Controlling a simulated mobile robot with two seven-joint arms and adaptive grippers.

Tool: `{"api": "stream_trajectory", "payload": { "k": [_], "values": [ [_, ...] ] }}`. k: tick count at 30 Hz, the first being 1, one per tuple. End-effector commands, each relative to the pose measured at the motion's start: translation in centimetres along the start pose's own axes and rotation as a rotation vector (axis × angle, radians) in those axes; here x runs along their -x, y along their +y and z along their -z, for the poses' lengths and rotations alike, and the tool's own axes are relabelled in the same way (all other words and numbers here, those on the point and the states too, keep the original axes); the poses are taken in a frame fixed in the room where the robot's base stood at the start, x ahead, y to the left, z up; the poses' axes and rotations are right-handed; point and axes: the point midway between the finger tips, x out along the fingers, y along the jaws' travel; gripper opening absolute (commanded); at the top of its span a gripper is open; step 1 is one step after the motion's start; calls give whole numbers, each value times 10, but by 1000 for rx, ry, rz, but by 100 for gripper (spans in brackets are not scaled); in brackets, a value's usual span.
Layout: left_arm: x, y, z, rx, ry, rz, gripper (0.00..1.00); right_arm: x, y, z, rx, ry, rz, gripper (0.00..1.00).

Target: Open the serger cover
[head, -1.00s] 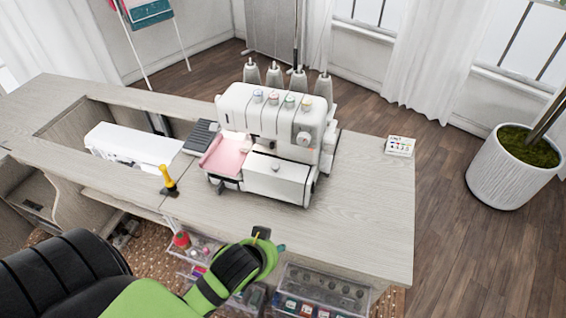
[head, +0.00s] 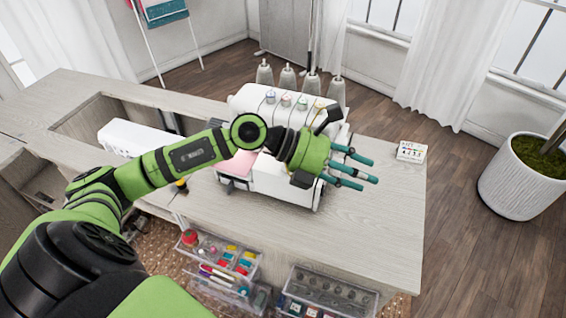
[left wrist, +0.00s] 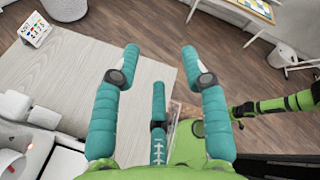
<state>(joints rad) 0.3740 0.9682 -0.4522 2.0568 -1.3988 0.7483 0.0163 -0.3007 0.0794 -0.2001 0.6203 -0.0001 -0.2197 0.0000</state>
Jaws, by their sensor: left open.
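The white serger (head: 282,108) stands on the wooden cabinet top, with thread cones behind it. My left arm crosses in front of it and hides much of its front. Part of the white front cover (head: 285,184) shows below my arm. My left gripper (head: 362,170) is open and empty, its teal fingers above the table just right of the serger. In the left wrist view the open fingers (left wrist: 160,60) spread over the bare table top, and part of the serger (left wrist: 30,140) shows at the lower left. My right gripper cannot be made out.
A small card box (head: 411,152) lies near the right edge of the table (head: 390,215). Open drawers of sewing supplies (head: 215,262) stick out below the front edge. A white sewing machine (head: 135,138) sits left. A potted plant (head: 520,180) stands on the floor at right.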

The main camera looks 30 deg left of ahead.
Motion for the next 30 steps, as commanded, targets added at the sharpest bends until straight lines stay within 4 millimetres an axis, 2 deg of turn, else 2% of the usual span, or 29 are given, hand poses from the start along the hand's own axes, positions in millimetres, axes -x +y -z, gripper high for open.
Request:
{"api": "stream_trajectory", "payload": {
  "k": [1, 3, 6, 9, 12, 16, 24, 30],
  "values": [
    [17, 26, 6, -86, 113, -115, 45, 0, 0, 0, 0, 0, 0, 40],
    [45, 59, 16, -167, 260, -267, 45, 0, 0, 0, 0, 0, 0, 40],
    [91, 98, 21, -228, 424, -463, 45, 0, 0, 0, 0, 0, 0, 40],
    [130, 121, 21, -247, 530, -602, 45, 0, 0, 0, 0, 0, 0, 40],
    [152, 132, 21, -249, 583, -678, 45, 0, 0, 0, 0, 0, 0, 40],
    [153, 140, 25, -245, 603, -698, 45, 4, 0, 1, 0, 0, 0, 40],
    [126, 165, 43, -245, 602, -692, 45, 17, 0, 2, 0, 0, 0, 40],
    [115, 179, 51, -246, 600, -694, 45, 21, 1, 2, 0, 0, 0, 40]
  ]
}}
